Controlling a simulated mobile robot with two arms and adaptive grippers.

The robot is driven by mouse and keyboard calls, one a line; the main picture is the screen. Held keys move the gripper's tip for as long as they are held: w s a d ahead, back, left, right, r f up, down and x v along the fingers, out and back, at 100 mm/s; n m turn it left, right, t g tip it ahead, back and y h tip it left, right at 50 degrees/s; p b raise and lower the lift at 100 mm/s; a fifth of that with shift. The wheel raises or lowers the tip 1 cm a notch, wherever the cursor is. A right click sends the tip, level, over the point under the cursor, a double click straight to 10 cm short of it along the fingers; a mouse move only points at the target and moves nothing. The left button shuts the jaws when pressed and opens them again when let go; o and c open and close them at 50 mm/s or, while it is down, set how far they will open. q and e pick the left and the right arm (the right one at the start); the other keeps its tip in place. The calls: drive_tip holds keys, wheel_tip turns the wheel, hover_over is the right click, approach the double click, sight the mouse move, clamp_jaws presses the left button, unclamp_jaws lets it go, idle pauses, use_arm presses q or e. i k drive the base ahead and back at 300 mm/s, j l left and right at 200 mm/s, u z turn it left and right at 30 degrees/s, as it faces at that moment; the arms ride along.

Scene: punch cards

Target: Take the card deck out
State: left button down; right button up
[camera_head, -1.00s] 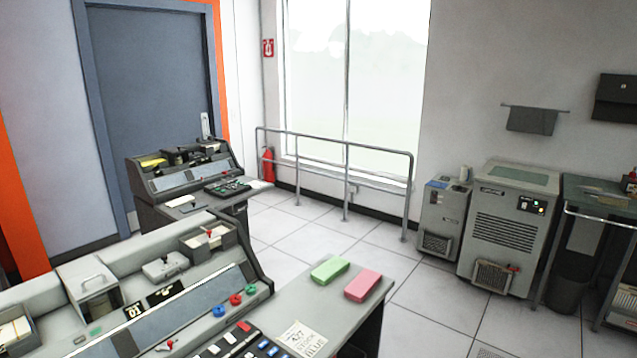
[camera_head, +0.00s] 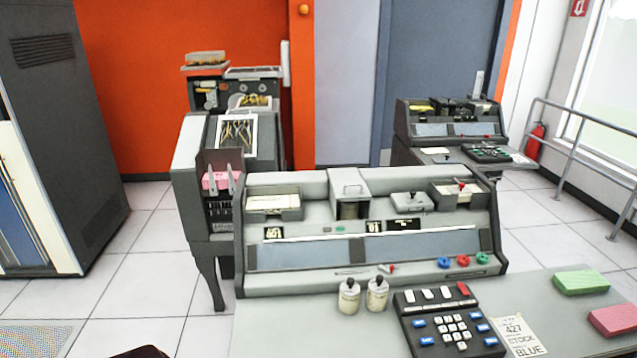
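Several things could be card decks. A pink stack (camera_head: 216,180) sits in a slot at the near end of the dark machine left of the console. Pale cards (camera_head: 272,203) lie in an open tray at the console's upper left. Another open tray (camera_head: 457,192) at the console's upper right also holds pale cards. A green block (camera_head: 581,282) and a pink block (camera_head: 614,320) lie on the desk at the right. I cannot tell which one is the deck. Neither of my grippers is in view.
The grey console (camera_head: 370,285) stands on the desk (camera_head: 275,335). Two small bottles (camera_head: 362,295), a keypad (camera_head: 450,325) and a note reading "427 STOCK BLUE" (camera_head: 517,335) are in front. A tall dark cabinet (camera_head: 65,120) is at left. The tiled floor (camera_head: 150,235) between is clear.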

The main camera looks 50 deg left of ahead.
sight(271, 204)
drive_tip(key=u, duration=1.75)
